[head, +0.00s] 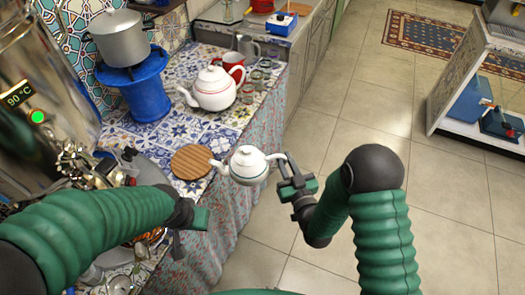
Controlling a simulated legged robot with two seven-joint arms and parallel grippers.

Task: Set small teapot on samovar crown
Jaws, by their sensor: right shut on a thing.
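The small white teapot (246,167) is in my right gripper (281,172), which is shut on its handle at the teapot's right side. The teapot looks roughly upright, off the table's right edge, with its spout toward the left. The large metal samovar (50,75) stands at the left edge, with a 90 °C display and a green light. Its top is cut off by the frame, so the crown is not in view. My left gripper (198,218) is low over the table's front part; its fingers are too unclear to tell their opening.
A round wooden board (191,162) lies on the tiled table, left of the small teapot. A larger white teapot (214,90), a red mug (234,68) and several glasses stand behind. A grey pot (119,38) sits on a blue stand (134,88).

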